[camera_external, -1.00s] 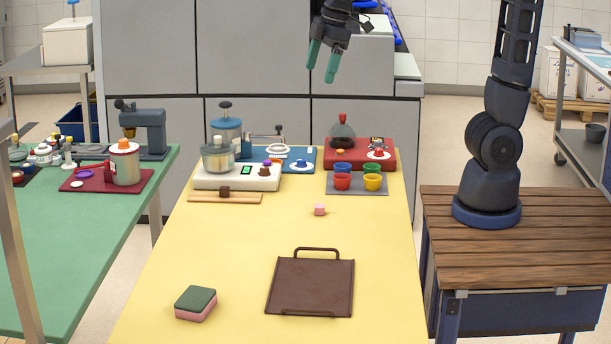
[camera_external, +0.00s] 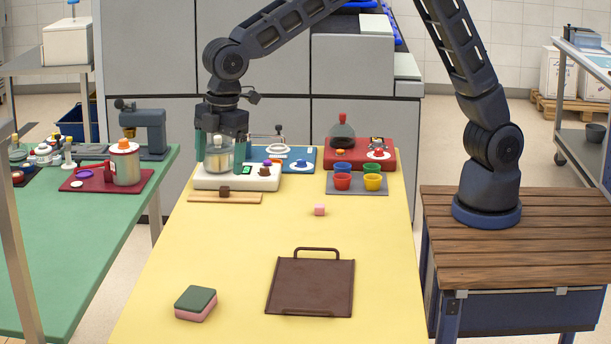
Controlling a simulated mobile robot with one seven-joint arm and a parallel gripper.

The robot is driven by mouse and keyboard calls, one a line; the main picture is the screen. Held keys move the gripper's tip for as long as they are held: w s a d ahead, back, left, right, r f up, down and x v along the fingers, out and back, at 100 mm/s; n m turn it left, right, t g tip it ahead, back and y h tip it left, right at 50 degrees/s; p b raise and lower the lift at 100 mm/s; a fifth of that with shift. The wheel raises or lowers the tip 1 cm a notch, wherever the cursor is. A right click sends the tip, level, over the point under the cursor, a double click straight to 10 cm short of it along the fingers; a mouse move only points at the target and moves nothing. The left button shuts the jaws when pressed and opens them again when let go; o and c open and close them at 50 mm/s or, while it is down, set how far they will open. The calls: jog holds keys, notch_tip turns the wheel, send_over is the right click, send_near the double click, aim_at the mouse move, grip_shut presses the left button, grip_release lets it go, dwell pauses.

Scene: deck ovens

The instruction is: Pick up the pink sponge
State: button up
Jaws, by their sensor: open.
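The pink sponge (camera_external: 196,312) lies at the front left of the yellow table, with a dark green layer on top and pink sides below. My gripper (camera_external: 220,168) points down over the back left of the table. Its two teal fingers are apart, one on each side of the glass jar (camera_external: 218,156) in the picture; I cannot tell whether they are around it or in front of it. The gripper is well behind the sponge, and the sponge is fully visible.
A brown tray (camera_external: 310,286) with a handle lies right of the sponge. A small pink cube (camera_external: 319,209) sits mid-table. A white scale (camera_external: 237,178), a wooden strip (camera_external: 225,198) and coloured cups (camera_external: 342,181) stand at the back. The yellow table (camera_external: 190,250) is clear between the sponge and the strip.

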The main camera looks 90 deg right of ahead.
aim_at(195, 297)
jog(key=w+a+f+n+g, duration=0.1)
jog(key=w+a+f+n, duration=0.25)
jog(key=a+f, duration=1.1)
jog(key=f, duration=1.1)
jog(key=shift+w+d+f, duration=0.15)
jog(key=shift+w+f, duration=0.2)
jog(key=shift+w, duration=0.05)
jog(key=shift+c, duration=0.3)
jog(key=c, duration=1)
